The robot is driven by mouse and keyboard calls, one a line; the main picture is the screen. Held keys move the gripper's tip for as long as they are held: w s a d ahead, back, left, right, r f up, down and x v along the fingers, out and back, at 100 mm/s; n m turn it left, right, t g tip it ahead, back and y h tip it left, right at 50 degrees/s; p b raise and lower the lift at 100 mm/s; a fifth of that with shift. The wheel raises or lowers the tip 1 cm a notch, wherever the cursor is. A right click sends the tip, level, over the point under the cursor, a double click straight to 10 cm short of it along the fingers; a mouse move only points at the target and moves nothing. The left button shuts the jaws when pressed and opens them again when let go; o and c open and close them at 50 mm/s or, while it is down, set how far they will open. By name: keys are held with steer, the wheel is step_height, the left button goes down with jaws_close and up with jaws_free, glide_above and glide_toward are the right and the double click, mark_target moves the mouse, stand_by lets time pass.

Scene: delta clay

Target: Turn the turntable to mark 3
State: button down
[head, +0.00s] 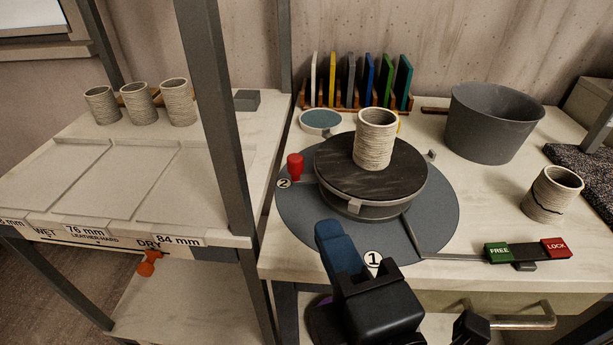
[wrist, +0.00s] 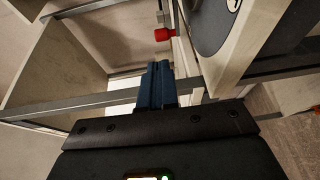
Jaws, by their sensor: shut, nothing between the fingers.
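The turntable (head: 335,172) has a dark round top and stands on a grey disc (head: 440,225) marked 1 (head: 373,259) at the front and 2 (head: 284,184) at the left. Mark 3 is not visible. A ridged clay cup (head: 375,140) stands upright on the turntable. A grey tab (head: 355,206) sticks out of its front rim. My gripper (head: 328,228) is shut and empty, in front of the turntable near mark 1 in the head view. Its blue fingers (wrist: 160,70) are together in the wrist view, where part of the grey disc (wrist: 209,28) shows.
A red knob (head: 295,166) stands by mark 2. A bar with green FREE (head: 498,252) and red LOCK (head: 555,248) ends lies at the front right. A cracked cup (head: 553,194) and grey bucket (head: 490,122) are right. A shelf post (head: 220,110) rises left.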

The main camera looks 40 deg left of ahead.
mark_target(296, 168)
steer(key=x, duration=1.1)
steer(key=shift+s+p, duration=0.1)
steer(key=shift+p, duration=0.2)
